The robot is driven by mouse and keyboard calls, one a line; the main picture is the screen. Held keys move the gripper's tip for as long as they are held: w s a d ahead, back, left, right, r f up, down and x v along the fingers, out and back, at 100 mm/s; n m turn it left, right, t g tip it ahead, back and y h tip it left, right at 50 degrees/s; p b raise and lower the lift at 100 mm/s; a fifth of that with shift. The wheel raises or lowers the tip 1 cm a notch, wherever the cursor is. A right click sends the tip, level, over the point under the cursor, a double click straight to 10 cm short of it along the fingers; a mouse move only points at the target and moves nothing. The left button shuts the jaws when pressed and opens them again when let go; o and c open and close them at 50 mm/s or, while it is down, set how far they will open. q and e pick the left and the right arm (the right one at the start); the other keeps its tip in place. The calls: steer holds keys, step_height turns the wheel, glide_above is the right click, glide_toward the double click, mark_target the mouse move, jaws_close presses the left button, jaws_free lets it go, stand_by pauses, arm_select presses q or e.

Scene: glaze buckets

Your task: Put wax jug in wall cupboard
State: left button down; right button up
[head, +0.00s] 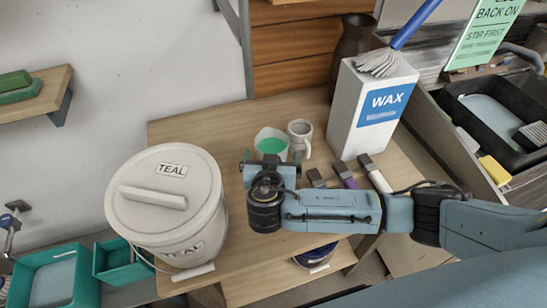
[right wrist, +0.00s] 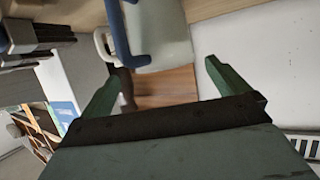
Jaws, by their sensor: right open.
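A tall white container labelled WAX (head: 372,100) stands upright at the back right of the wooden table. A brush with a blue handle (head: 415,22) is at its top. My right gripper (head: 262,160) is over the middle of the table, left of the WAX container and apart from it. In the right wrist view its two green fingers (right wrist: 168,85) are spread with nothing held between them. A pale object with a blue handle (right wrist: 155,35) shows beyond them; I cannot tell which thing it is. I cannot make out a wall cupboard for certain. My left gripper is out of view.
A large TEAL bucket (head: 165,205) stands left of my right gripper. A cup of green glaze (head: 271,143), a pale mug (head: 300,137) and several brushes (head: 376,175) crowd the table beyond my arm. A wall shelf (head: 38,98) holds green blocks at left.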

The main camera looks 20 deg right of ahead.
mark_target(273, 136)
steer(key=shift+a+p+x, duration=0.2)
steer(key=shift+p+x, duration=0.15)
steer(key=shift+x, duration=2.6)
steer(key=shift+w+r, duration=0.1)
steer(key=shift+r, duration=0.1)
steer(key=c, duration=1.9)
steer(key=shift+r, duration=0.25)
